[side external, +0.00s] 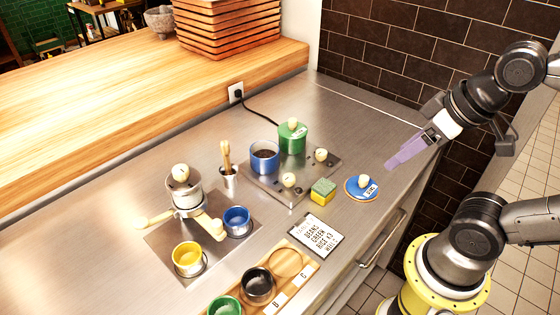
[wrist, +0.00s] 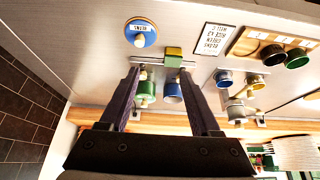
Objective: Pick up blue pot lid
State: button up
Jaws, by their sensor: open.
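The blue pot lid (side external: 362,189) is a flat blue disc with a pale round knob and a small white label. It lies on the steel counter near the front edge, right of the sponge. It also shows in the wrist view (wrist: 141,34) at the upper left, beyond my fingertips. My gripper (side external: 408,152) has purple fingers and hangs above the counter, to the right of the lid and apart from it. In the wrist view my gripper (wrist: 160,72) is open, with nothing held between its fingers.
A yellow-green sponge (side external: 323,191) lies left of the lid. Behind it, a blue pot (side external: 264,158) and a lidded green pot (side external: 292,137) stand on a metal plate (side external: 255,180). A written card (side external: 315,236) lies in front.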

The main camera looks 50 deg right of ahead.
jog(key=m+g, duration=0.6)
jog(key=m, duration=0.7)
send_over(364, 177)
notch_tip(364, 177, down, 9)
jog(key=shift+d+r, duration=0.1)
jog(key=shift+r, duration=0.05)
jog(key=shift+s+f, duration=0.1)
jog(key=shift+f, duration=2.55)
jog(key=shift+c, duration=0.2)
grip_shut()
